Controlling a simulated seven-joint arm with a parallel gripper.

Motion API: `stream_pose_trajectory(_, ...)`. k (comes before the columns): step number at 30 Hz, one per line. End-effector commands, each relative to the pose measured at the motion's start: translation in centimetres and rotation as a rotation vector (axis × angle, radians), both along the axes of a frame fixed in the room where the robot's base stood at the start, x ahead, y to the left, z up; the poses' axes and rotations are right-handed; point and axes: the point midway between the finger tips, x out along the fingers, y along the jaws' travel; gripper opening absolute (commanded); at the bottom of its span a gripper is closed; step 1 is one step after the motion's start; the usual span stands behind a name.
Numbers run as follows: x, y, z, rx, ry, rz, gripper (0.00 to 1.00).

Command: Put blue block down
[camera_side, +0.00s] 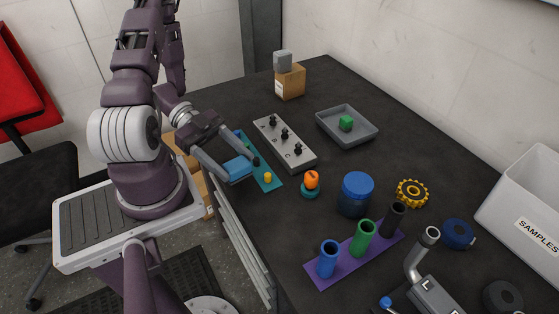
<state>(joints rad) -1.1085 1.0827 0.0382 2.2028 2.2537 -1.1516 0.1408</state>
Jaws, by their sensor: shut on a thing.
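The blue block (239,168) is held between the fingers of my gripper (240,167), near the left edge of the dark table. My gripper is shut on it, and the fingers hide part of its sides. Behind the block in this view lies a teal board (267,184) with a small yellow peg (267,177) standing on it. I cannot tell whether the block touches the board or is held above it.
A grey board with black knobs (297,150) lies just right of the gripper.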

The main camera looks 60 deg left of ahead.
Motion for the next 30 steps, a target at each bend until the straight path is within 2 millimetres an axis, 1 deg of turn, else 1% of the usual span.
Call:
stream_pose_trajectory(5, -0.1, 0.2, 0.4, -0.001, -0.001, 0.000, 0.22)
stream_pose_trajectory(8, 0.0, 0.2, 2.4, 0.004, -0.002, -0.001, 0.22)
stream_pose_trajectory(12, 0.0, 0.2, 6.3, 0.006, -0.004, -0.001, 0.21)
stream_pose_trajectory(16, -0.1, 0.1, 9.0, 0.004, -0.004, -0.002, 0.21)
stream_pose_trajectory(22, -0.1, 0.1, 12.1, 0.003, -0.003, -0.001, 0.21)
stream_pose_trajectory(26, 2.5, 0.1, 11.4, -0.001, -0.001, 0.035, 0.21)
stream_pose_trajectory(29, 4.7, 0.1, 11.0, -0.002, -0.001, 0.069, 0.21)
stream_pose_trajectory(30, 5.7, 0.0, 10.9, -0.001, -0.002, 0.085, 0.21)
